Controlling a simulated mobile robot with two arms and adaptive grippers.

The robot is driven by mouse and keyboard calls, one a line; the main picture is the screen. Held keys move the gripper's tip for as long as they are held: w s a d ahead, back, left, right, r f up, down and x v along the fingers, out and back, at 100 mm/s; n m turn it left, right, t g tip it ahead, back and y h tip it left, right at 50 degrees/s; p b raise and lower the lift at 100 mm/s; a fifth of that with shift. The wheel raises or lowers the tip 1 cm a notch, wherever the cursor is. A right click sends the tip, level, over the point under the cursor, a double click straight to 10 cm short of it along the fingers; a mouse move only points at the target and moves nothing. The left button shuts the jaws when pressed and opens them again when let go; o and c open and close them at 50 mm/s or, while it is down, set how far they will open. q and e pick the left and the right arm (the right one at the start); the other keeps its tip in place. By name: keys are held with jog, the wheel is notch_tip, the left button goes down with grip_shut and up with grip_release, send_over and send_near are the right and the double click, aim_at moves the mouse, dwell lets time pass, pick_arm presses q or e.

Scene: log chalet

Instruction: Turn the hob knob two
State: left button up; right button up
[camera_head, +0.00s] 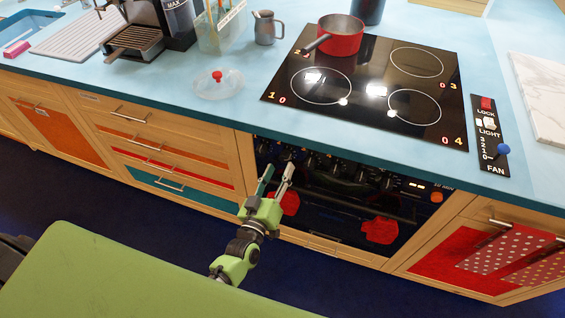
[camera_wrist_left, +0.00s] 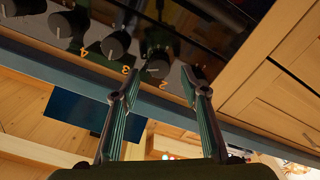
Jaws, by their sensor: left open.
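Hob knob two (camera_wrist_left: 157,65), a dark round knob by the orange 2, is on the cooker's front panel in the left wrist view. My left gripper (camera_wrist_left: 160,80) is open and empty, its two green-padded fingers appearing on either side of knob two. I cannot tell whether the fingertips reach around it or stop short. In the head view my left gripper (camera_head: 279,171) is before the left part of the oven front, below the black hob (camera_head: 370,75). Knob two cannot be made out there. My right gripper is not in view.
Knob three (camera_wrist_left: 115,44) and knob four (camera_wrist_left: 68,22) are close beside knob two. The blue worktop edge (camera_head: 225,116) overhangs the panel. A red pan (camera_head: 341,40) stands on the hob. Red pads (camera_head: 380,231) hang at the oven front. A green surface (camera_head: 110,275) fills the lower left.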

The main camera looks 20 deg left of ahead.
pick_arm(q)
jog(key=s, duration=0.7)
jog(key=shift+s+a, duration=0.15)
jog(key=shift+s, duration=0.2)
jog(key=s+f+m+g+h, duration=0.15)
jog(key=s+f+g, duration=0.35)
jog(key=f, duration=0.8)
jog(key=s+f+m+g, duration=0.3)
jog(key=s+f, duration=0.5)
jog(key=f, duration=0.6)
jog(key=s+a+f+m+g, duration=0.1)
jog(key=s+a+f+g, duration=0.1)
jog(key=s, duration=0.6)
jog(key=s+a+f+m+g+y, duration=0.1)
jog(key=s+a+f+g, duration=0.1)
jog(key=s+f+g, duration=0.2)
jog(key=s+a+f+m+g+y, duration=0.1)
jog(key=s+a+f+g, duration=0.1)
jog(key=s+f, duration=0.6)
jog(key=s+g, duration=0.1)
jog(key=s, duration=0.5)
jog(key=shift+f, duration=0.2)
